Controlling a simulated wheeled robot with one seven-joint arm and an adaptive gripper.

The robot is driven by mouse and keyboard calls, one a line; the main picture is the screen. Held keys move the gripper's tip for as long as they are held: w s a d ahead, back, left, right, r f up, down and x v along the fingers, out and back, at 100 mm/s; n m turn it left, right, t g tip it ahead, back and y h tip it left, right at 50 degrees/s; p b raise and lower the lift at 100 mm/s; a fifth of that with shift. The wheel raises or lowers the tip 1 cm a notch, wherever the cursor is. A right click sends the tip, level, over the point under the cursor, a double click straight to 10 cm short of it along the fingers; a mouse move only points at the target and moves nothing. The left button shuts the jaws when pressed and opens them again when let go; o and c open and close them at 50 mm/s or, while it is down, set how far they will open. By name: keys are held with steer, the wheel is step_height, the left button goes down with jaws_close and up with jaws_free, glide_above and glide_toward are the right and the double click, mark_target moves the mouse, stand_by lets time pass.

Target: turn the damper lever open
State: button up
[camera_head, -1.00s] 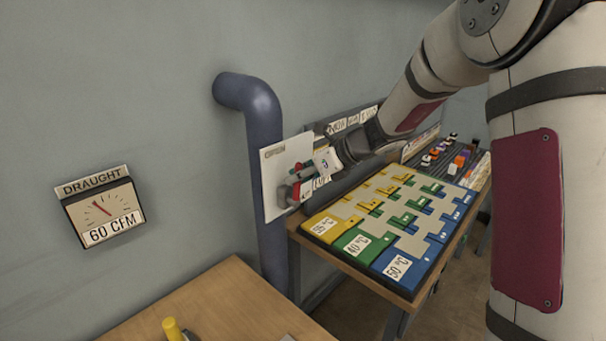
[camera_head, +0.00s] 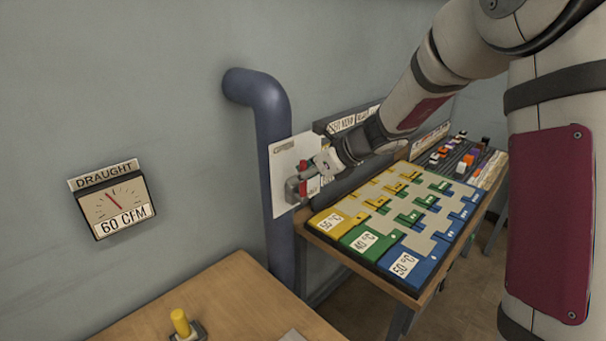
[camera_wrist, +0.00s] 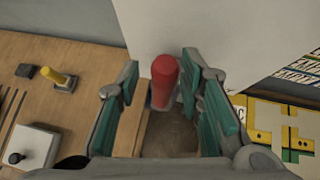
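The damper lever has a red handle (camera_wrist: 164,78), seen in the wrist view between my gripper's two teal-padded fingers. My gripper (camera_wrist: 160,88) is open, with a gap to the left finger; the handle is close to the right finger, and I cannot tell if they touch. In the head view, my gripper (camera_head: 308,172) is at the lever's grey hub (camera_head: 292,190), partly hiding the lever. The white damper plate (camera_head: 283,165) stands on the blue pipe (camera_head: 268,125) and has an OPEN label (camera_head: 284,148) near its top.
The draught gauge (camera_head: 113,206) on the wall reads 60 CFM. A wooden table (camera_head: 235,300) in front carries a yellow-handled switch (camera_head: 180,322). Right of the plate, a bench holds a panel of yellow, green and blue blocks (camera_head: 365,240), below my arm.

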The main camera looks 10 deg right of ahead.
steer(key=v, duration=1.2)
stand_by(0.4)
steer(key=s+a+r+n+g+h, duration=0.15)
steer(key=s+a+n, duration=0.25)
steer(key=s+n, duration=0.4)
steer(key=s+d+n+h, duration=0.3)
steer(key=s+n+h, duration=0.2)
steer(key=s+n, duration=1.3)
steer(key=s, duration=0.3)
steer(key=shift+s+d+n+h, duration=0.15)
steer(key=shift+s+n+h, duration=0.2)
steer(key=shift+n, duration=0.05)
